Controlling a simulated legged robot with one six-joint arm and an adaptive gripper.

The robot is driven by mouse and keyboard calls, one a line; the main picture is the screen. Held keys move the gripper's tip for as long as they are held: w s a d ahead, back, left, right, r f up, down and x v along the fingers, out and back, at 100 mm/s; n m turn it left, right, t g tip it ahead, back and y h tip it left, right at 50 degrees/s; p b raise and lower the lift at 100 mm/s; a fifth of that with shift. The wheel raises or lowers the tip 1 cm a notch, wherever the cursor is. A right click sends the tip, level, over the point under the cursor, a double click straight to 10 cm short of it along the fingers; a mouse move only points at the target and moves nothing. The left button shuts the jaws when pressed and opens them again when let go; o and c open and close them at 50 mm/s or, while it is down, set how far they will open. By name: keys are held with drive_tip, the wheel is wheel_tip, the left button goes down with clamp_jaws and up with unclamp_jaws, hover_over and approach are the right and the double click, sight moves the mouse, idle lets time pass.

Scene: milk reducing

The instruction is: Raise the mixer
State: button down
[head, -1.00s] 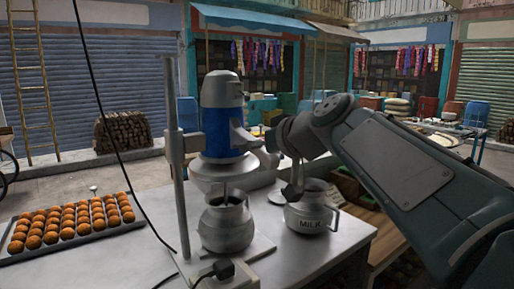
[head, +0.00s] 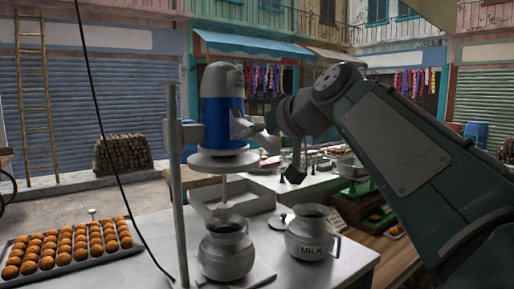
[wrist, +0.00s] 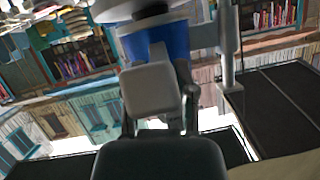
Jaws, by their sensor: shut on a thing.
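The mixer (head: 223,115) has a blue and grey motor body above a round pale plate. It is attached to an upright metal stand (head: 177,190) and hangs above a grey metal jug (head: 226,250). A thin shaft runs from the plate down into the jug's mouth, and its lower end is hidden. My gripper (head: 262,138) is at the mixer's right side, shut on its handle, though the fingertips are hard to make out. In the wrist view the mixer's blue body (wrist: 165,42) is close in front of my gripper.
A second jug marked MILK (head: 311,238) stands to the right on the table (head: 150,245). A tray of orange-brown balls (head: 72,253) lies at the left. A rectangular metal pan (head: 248,197) is behind the jugs.

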drive_tip(key=shift+c, duration=2.2)
unclamp_jaws()
drive_tip(key=v, duration=1.1)
drive_tip(key=shift+s+d+r, duration=0.15)
drive_tip(key=shift+s+d, duration=0.05)
drive_tip(key=shift+s, duration=0.1)
drive_tip(key=s+d+f+m+g+h, duration=0.1)
drive_tip(key=s+f, duration=0.4)
drive_tip(key=f, duration=0.8)
drive_tip(key=s+d+f+m+g+h, duration=0.2)
drive_tip(key=s+d+f+h, duration=0.2)
drive_tip(key=f, duration=1)
drive_tip(key=s+d+f+m+g+h, duration=0.1)
drive_tip(key=s+d+f+m+h, duration=0.1)
drive_tip(key=s+f, duration=0.6)
wheel_tip(320, 180, down, 6)
drive_tip(key=shift+d+r+m+g+h, duration=0.1)
drive_tip(key=shift+d+m+g+h, duration=0.25)
drive_tip(key=shift+h, duration=0.55)
